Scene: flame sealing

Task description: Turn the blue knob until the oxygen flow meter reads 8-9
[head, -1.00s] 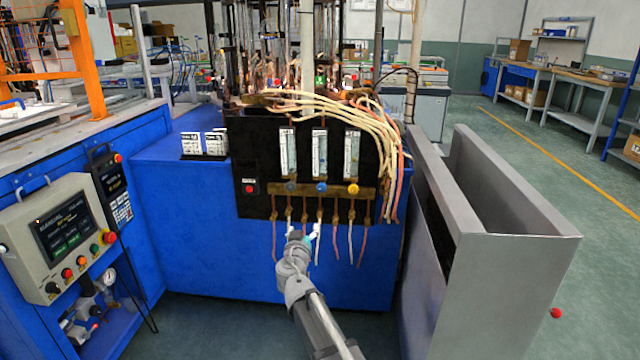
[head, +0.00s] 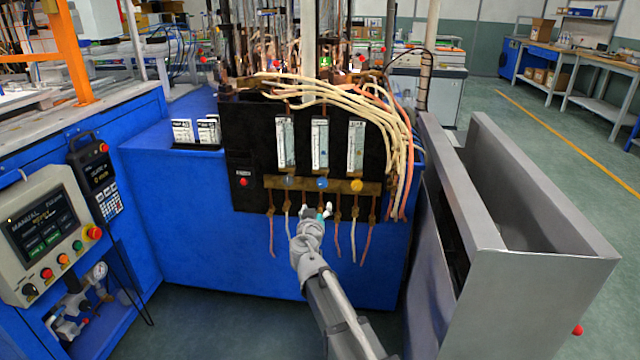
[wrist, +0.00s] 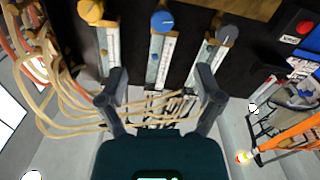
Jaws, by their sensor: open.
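The blue knob (head: 321,184) is the middle of three knobs on the brass bar of the black panel. In the wrist view it is at the top centre (wrist: 162,20). The middle flow meter (head: 320,145) stands above it, a clear upright tube whose reading is too small to tell; it also shows in the wrist view (wrist: 158,62). My gripper (head: 317,211) is just below the blue knob in the head view, open and empty. In the wrist view its two fingers (wrist: 161,80) are spread apart on either side of the middle flow meter, not touching the knob.
A yellow knob (head: 356,186) and a grey knob (head: 288,182) flank the blue one. Hoses (head: 350,240) hang below the bar, close to my gripper. A red button (head: 243,182) is at the panel's left. A grey metal bin (head: 545,270) stands to the right.

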